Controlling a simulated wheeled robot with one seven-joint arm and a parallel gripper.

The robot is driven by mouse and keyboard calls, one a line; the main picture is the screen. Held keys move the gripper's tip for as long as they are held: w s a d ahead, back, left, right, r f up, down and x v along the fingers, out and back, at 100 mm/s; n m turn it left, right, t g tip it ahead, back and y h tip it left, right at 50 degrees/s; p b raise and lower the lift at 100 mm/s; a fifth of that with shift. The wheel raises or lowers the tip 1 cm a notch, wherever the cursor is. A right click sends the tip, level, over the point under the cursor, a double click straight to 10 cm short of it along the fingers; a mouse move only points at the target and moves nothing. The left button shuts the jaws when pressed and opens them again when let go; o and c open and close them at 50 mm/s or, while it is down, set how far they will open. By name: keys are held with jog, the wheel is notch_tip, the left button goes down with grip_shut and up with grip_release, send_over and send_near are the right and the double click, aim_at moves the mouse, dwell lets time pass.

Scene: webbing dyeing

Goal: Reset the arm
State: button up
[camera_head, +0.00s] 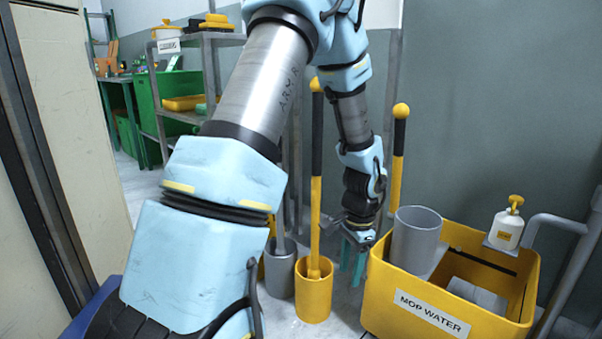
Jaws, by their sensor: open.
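My arm crosses the middle of the camera_head view, its large blue and silver links filling the left centre and folding over at the top. My gripper (353,262) hangs down with teal fingers, open, with nothing seen between them. It is between the yellow bucket on its left and the yellow mop water bin on its right. Its fingertips are small in the view, and I cannot tell how far above the floor they are.
The yellow bin labelled "MOP WATER" (385,300) holds a grey cylinder (416,240); a white pump bottle (507,228) is at its back. Yellow (314,298) and grey (281,272) buckets with upright handles stand close left. A metal shelf (213,60) and green bin (176,92) are behind.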

jog(key=s+a+r+n+t+h, duration=0.1)
jog(key=s+a+r+n, duration=0.1)
jog(key=a+r+n, duration=0.55)
jog(key=s+a+r+n+t, duration=0.1)
jog(key=s+a+r+n, duration=0.3)
jog(key=a, duration=0.7)
notch_tip(320, 180, up, 39)
jog(key=w+p, duration=0.1)
jog(key=p, duration=3.7)
jog(key=shift+d+n, duration=0.15)
jog(key=shift+n, duration=0.2)
jog(key=shift+f, duration=0.1)
